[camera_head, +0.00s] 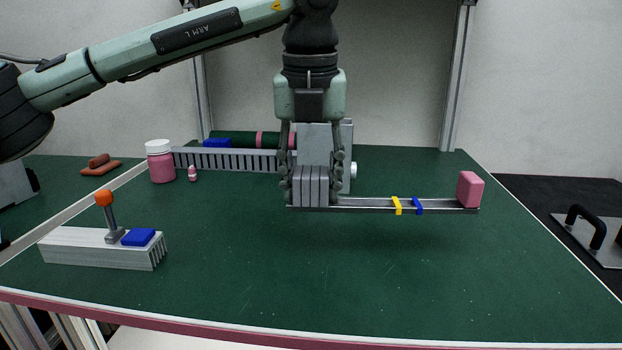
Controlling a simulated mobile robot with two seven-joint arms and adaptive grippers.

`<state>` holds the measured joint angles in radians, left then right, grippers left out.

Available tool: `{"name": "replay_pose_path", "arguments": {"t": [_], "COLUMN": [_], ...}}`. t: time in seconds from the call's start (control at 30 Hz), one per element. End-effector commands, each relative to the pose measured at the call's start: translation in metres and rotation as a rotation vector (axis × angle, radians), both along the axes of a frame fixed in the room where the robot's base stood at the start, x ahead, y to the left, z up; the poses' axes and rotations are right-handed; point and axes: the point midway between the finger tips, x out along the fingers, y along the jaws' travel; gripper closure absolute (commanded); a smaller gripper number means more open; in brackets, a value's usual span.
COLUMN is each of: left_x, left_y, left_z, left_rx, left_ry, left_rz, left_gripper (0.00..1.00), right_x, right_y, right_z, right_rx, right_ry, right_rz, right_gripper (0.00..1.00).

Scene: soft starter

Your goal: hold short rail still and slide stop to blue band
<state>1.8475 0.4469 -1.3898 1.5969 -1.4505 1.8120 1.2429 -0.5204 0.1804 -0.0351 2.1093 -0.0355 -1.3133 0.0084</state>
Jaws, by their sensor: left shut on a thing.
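A short grey rail (365,205) lies on the green table, running left to right. It carries a yellow band (396,205) and, just right of that, a blue band (418,205). A pink block (470,190) sits at its right end. A grey ribbed block (311,187) stands at the rail's left end, well left of both bands. My left gripper (311,190) points down from above with its fingers on either side of the ribbed block, shut on it. I cannot tell which of the two blocks is the stop. My right gripper is not in view.
A long slotted grey rail (235,159) and a grey box (346,150) stand behind. At left are a pink jar (160,162), a small pink piece (192,173) and a grey base (90,250) with an orange-knobbed lever (104,198). The front middle of the table is clear.

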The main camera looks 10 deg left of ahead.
Motion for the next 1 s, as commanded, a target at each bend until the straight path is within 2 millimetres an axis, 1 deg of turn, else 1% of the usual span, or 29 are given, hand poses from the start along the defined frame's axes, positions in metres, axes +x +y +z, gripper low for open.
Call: {"name": "replay_pose_path", "arguments": {"t": [0.03, 1.0], "left_x": [0.000, 0.000], "left_y": [0.000, 0.000], "left_z": [-0.003, -0.042], "left_rx": [-0.001, -0.001], "left_ry": [-0.001, -0.002], "left_rz": [0.000, 0.001], "left_gripper": [0.94, 0.94], "right_x": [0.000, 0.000], "right_y": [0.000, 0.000], "right_z": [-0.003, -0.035], "right_rx": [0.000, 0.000], "right_ry": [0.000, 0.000], "right_rz": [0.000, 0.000], "right_gripper": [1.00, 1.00]}}
